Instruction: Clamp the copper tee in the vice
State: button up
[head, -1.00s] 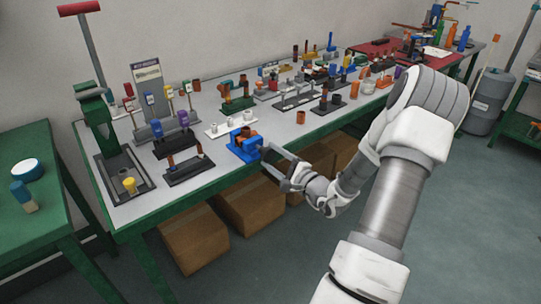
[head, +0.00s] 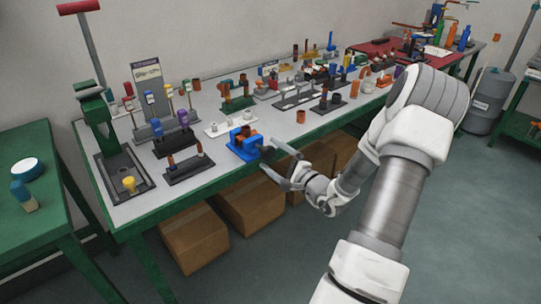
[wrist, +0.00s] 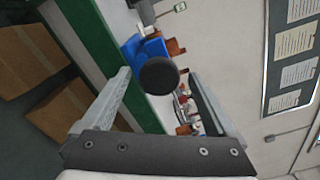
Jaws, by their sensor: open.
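The blue vice (head: 238,153) stands near the front edge of the long bench. The copper tee (head: 243,134) sits at its jaws; whether it is gripped cannot be told. The vice's dark round knob (head: 267,154) faces the front of the bench. My gripper (head: 269,153) is open, with its fingers apart on either side of the knob. In the wrist view the knob (wrist: 159,77) lies between the fingertips, with the blue vice (wrist: 145,48) and copper (wrist: 175,47) behind it. Contact with the knob cannot be told.
Dark stands with fittings (head: 188,167) are left of the vice, and a white holder (head: 230,126) is behind it. Several other racks crowd the bench. Cardboard boxes (head: 250,205) are under it. The floor in front is clear.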

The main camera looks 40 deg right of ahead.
jog(key=shift+f+n+b, duration=0.15)
jog(key=shift+n+b, duration=1)
jog(key=shift+b, duration=0.4)
jog(key=shift+f+n+b, duration=0.1)
jog(key=shift+n+b, duration=1.05)
jog(key=shift+b, duration=0.4)
jog(key=shift+r+n+b, duration=0.1)
jog(key=shift+n+b, duration=0.2)
jog(key=shift+b, duration=0.2)
jog(key=shift+r, duration=0.1)
jog(key=c, duration=1.4)
jog(key=shift+m+p, duration=0.6)
jog(key=shift+m, duration=0.7)
jog(key=shift+r, duration=0.15)
